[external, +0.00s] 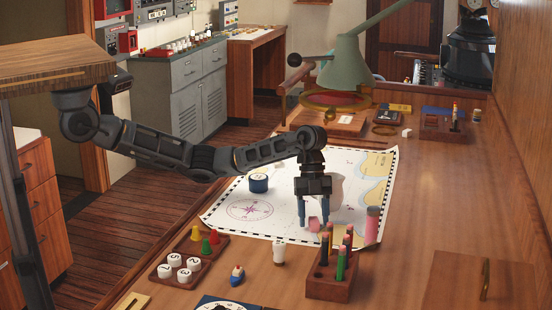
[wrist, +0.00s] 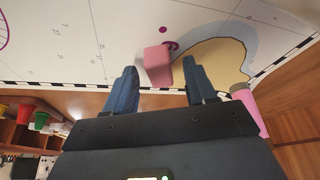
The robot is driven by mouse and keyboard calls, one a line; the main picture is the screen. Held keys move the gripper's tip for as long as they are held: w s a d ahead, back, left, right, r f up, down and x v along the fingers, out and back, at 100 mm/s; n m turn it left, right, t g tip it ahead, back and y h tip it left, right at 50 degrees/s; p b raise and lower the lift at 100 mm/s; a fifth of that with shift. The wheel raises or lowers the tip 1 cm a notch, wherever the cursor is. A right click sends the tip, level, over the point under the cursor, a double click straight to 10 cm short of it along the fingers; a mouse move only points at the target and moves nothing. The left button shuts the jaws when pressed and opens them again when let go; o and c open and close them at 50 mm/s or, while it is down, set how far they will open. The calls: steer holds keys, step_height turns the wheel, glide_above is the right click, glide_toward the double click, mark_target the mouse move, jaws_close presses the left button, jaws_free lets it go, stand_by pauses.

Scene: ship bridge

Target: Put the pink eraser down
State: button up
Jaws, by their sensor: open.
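The pink eraser (external: 314,224) is a small pink block at the near edge of the sea chart (external: 285,165). In the wrist view the eraser (wrist: 158,64) lies on the white chart beside a tan patch of land. My gripper (external: 315,222) points down over the chart, with its two blue fingers either side of the eraser.
A pink cylinder (external: 372,225) stands just right of my gripper.

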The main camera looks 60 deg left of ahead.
steer(key=v, duration=1.2)
